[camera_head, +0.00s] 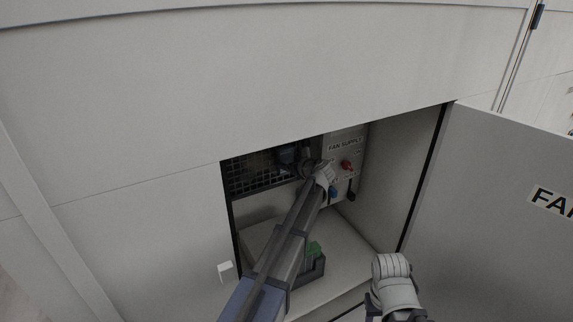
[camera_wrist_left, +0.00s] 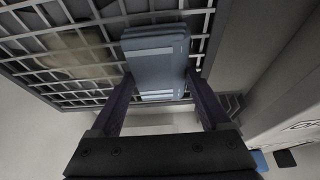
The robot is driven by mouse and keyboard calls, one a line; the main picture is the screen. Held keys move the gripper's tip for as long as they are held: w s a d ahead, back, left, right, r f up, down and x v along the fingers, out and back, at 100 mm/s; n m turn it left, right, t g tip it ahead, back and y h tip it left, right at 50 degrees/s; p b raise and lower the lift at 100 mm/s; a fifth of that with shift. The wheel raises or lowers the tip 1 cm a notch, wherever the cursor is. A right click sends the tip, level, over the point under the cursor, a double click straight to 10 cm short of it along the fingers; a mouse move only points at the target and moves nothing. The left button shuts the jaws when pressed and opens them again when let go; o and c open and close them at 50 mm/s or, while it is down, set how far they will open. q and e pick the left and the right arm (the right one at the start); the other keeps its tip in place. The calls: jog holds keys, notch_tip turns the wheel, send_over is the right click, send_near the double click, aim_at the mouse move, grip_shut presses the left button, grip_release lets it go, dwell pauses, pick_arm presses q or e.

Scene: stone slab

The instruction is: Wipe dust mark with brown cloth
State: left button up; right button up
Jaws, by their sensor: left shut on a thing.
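My left gripper (camera_head: 298,160) reaches into the open cabinet, close to the dark grille (camera_head: 250,178) on its back wall. A pale brown dust mark (camera_wrist_left: 72,50) shows at the grille, left of the cloth. No brown cloth can be made out. My right gripper's fingers do not show.
Right of the grille, a "FAN SUPPLY" panel (camera_head: 345,146) carries a red knob (camera_head: 347,165) and a blue one (camera_head: 333,193). A dark tray (camera_head: 312,274) with a green item (camera_head: 314,249) stands on the cabinet floor. The open door (camera_head: 490,215) bounds the right.

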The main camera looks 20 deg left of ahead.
pick_arm(q)
jog(key=shift+a, duration=0.1)
jog(key=shift+s+a, duration=1.05)
jog(key=shift+s, duration=0.3)
jog(key=shift+s+a, duration=1.1)
jog(key=shift+s, duration=0.15)
jog(key=shift+s, duration=0.1)
jog(key=shift+s+a, duration=1.05)
jog(key=shift+s, duration=0.2)
jog(key=shift+s+a, duration=1.15)
